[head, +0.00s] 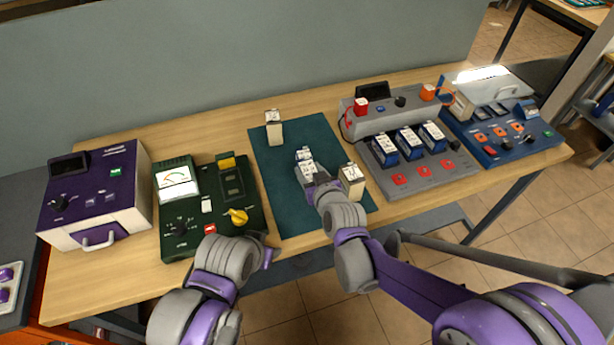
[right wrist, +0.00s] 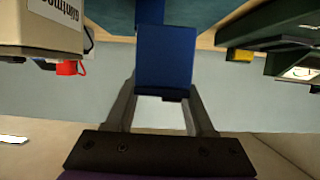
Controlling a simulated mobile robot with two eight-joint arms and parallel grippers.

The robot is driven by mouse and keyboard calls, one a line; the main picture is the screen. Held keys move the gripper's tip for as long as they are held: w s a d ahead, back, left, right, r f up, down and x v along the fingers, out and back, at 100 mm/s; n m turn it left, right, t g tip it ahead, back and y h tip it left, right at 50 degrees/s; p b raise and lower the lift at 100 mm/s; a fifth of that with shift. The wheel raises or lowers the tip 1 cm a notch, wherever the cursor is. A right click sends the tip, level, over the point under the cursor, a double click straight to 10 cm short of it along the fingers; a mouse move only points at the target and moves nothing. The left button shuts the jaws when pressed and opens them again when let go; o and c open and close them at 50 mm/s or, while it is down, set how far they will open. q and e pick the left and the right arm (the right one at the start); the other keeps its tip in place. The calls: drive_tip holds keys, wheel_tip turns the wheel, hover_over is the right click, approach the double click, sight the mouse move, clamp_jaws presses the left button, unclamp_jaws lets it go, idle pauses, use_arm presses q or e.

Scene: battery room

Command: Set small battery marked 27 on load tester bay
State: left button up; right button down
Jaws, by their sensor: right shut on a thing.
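My right gripper (head: 312,184) is shut on a small blue battery (right wrist: 165,60) above or on the dark green mat; the right wrist view shows it between both fingers. In the head view, its white top (head: 308,169) shows just past the gripper; I cannot read its number. Another small battery (head: 304,153) is right behind it. The load tester (head: 176,215) is a dark green box to the left, with a meter, a yellow knob and an empty-looking bay (head: 233,182). My left gripper (head: 267,258) is in front of the tester, its fingers not clearly visible.
Cream batteries stand on the mat (head: 288,208), one at the back (head: 274,130) and one right of my gripper (head: 352,182). A grey charger (head: 435,178) holds three blue batteries. A blue device (head: 508,140) stands at right, a purple one (head: 120,190) at left.

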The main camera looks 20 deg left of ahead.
drive_tip(key=shift+f, duration=3.45)
drive_tip(key=shift+f+b, duration=0.15)
drive_tip(key=shift+b, duration=0.2)
drive_tip(key=shift+c, duration=1.3)
unclamp_jaws()
drive_tip(key=shift+r, duration=0.25)
drive_tip(key=v, duration=1.2)
drive_tip(key=shift+d+f, duration=0.15)
